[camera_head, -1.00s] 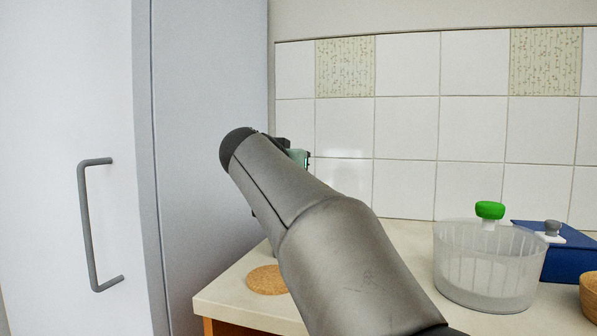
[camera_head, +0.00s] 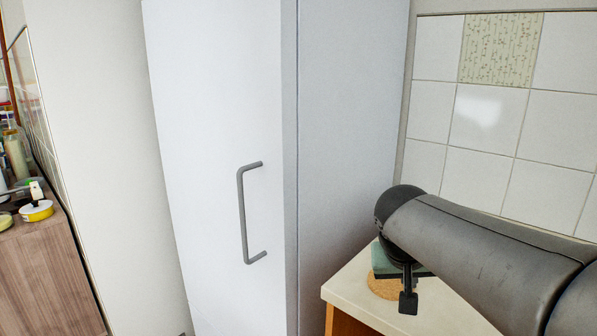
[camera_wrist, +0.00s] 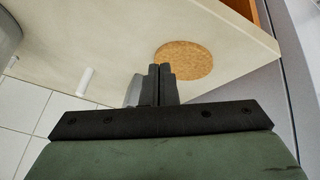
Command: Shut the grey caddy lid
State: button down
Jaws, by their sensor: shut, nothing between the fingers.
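I cannot make out the grey caddy or its lid for sure in either current view. In the wrist view my gripper (camera_wrist: 160,70) is shut and empty, its two dark fingers side by side above the pale counter. A small grey shape (camera_wrist: 132,92) shows just left of the fingers, mostly hidden by them; I cannot tell what it is.
A round cork mat (camera_wrist: 186,62) lies on the counter (camera_wrist: 110,40), right of the fingers; it also shows in the head view (camera_head: 383,290). A tall white cabinet (camera_head: 215,120) with a grey handle stands left. A white cylinder (camera_wrist: 85,82) and grey rounded object (camera_wrist: 7,40) are on the left.

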jog(key=s+a+f+n+g+y+p, duration=0.1)
jog(key=s+a+g+y+p, duration=0.15)
jog(key=s+p, duration=0.4)
jog(key=s+a+f+n+g+y+p, duration=0.1)
jog(key=s+a+g+p, duration=0.15)
jog(key=s, duration=0.75)
jog(key=w+d+r+m+t+h+p, duration=0.1)
jog(key=w+d+r+m+p, duration=0.3)
jog(key=w+r, duration=0.6)
jog(key=w+d+r+m+p, duration=0.15)
jog(key=w+d+r, duration=0.45)
jog(key=w, duration=0.8)
jog(key=w+d+r+m+t+h+p, duration=0.15)
jog(key=w+d+r+p, duration=0.25)
jog(key=w+d+r, duration=0.55)
jog(key=shift+m+g+y, duration=0.25)
jog(key=shift+m+y, duration=0.15)
jog(key=shift+m, duration=0.2)
jog(key=w+a+f, duration=0.1)
jog(key=f, duration=0.4)
jog(key=w+a+f+p, duration=0.1)
jog(key=f, duration=0.3)
jog(key=w+a+f+p, duration=0.1)
jog(key=f, duration=0.4)
jog(key=shift+w+f, duration=0.15)
jog(key=shift+f, duration=0.15)
jog(key=shift+a+f, duration=0.1)
